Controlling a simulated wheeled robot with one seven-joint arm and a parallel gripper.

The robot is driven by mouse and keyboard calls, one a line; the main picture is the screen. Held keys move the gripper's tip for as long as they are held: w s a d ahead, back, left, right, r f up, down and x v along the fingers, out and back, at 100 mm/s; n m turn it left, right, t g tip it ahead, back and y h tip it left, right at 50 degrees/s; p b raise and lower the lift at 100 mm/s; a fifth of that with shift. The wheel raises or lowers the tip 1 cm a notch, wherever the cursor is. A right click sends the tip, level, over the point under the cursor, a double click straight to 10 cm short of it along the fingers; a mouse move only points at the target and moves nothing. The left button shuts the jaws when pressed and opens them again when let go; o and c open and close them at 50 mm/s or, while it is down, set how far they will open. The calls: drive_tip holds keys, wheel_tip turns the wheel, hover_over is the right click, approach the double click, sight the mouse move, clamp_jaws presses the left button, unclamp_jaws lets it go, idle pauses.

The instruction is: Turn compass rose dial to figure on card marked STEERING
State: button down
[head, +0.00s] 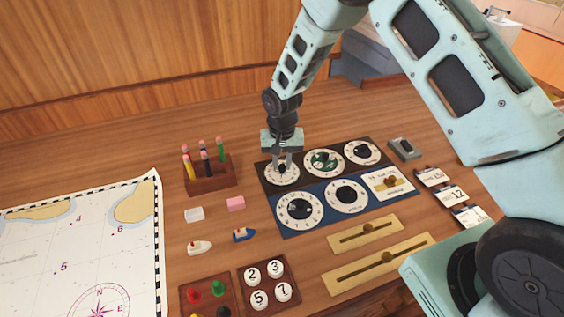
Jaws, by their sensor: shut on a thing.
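My gripper (283,168) points down at the upper-left dial of the dial panel and is shut on that dial's small dark knob. This dial (272,179) has a white face with markings around its rim; my fingers hide part of it, and I cannot read its setting or confirm that it is the compass rose. Three small cards stand at the right: an upper card (432,176), a middle card (453,195) showing 12, and a lower card (469,216). Their small headings are too small to read, so I cannot tell which is marked STEERING.
Beside the held dial are a green-centred dial (325,161) and a black-knobbed dial (362,153). Two larger dials (299,210) (346,196) lie in front.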

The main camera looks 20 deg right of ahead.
sight(282, 166)
drive_tip(key=n+b, duration=0.2)
drive_tip(key=n, duration=0.1)
drive_tip(key=shift+f+n, duration=0.1)
drive_tip(key=shift+n, duration=0.2)
drive_tip(key=n+b, duration=0.1)
drive_tip(key=n, duration=0.3)
drive_tip(key=shift+n, duration=0.3)
drive_tip(key=n+b, duration=0.1)
drive_tip(key=n, duration=0.3)
drive_tip(key=shift+n, duration=2.5)
drive_tip(key=c, duration=1.3)
unclamp_jaws()
drive_tip(key=shift+o, duration=0.2)
wheel_tip(282, 166, up, 18)
drive_tip(key=b, duration=0.3)
drive_tip(key=shift+f+b, duration=0.15)
drive_tip(key=shift+b, duration=0.15)
